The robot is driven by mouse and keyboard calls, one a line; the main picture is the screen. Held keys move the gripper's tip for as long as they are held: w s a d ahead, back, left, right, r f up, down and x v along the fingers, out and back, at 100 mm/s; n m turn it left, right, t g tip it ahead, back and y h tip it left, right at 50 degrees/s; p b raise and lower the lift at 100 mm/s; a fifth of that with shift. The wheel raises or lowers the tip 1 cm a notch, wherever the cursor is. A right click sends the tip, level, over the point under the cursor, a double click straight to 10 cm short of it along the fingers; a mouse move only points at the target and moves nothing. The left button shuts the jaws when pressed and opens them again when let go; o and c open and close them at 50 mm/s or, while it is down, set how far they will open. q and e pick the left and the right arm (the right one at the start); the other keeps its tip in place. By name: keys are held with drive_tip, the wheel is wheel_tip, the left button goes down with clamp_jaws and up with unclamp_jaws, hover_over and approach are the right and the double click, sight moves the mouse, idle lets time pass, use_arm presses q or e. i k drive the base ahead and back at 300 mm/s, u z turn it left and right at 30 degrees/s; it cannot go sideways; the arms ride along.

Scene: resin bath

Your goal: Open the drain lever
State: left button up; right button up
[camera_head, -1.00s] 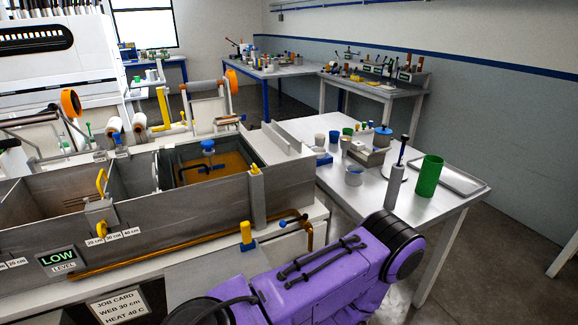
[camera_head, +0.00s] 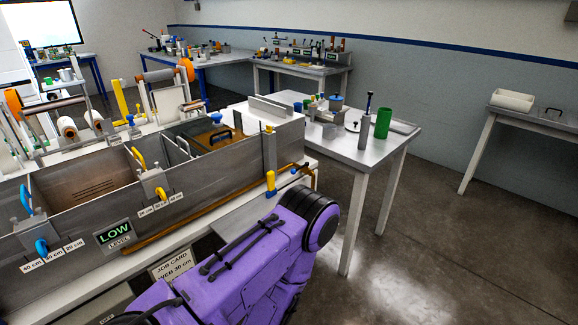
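The grey resin bath (camera_head: 205,198) runs from the left edge to the middle, with a LOW level sign (camera_head: 114,235) on its front.
Yellow and blue handles sit over labelled slots on the bath wall. A side table (camera_head: 350,150) holds a green cup (camera_head: 383,123), a grey cylinder (camera_head: 365,130) and small items. Another table (camera_head: 535,118) stands at the right. The floor between them is clear.

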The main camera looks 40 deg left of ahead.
sight(294, 172)
drive_tip(key=u, duration=0.75)
drive_tip(key=i, duration=0.25)
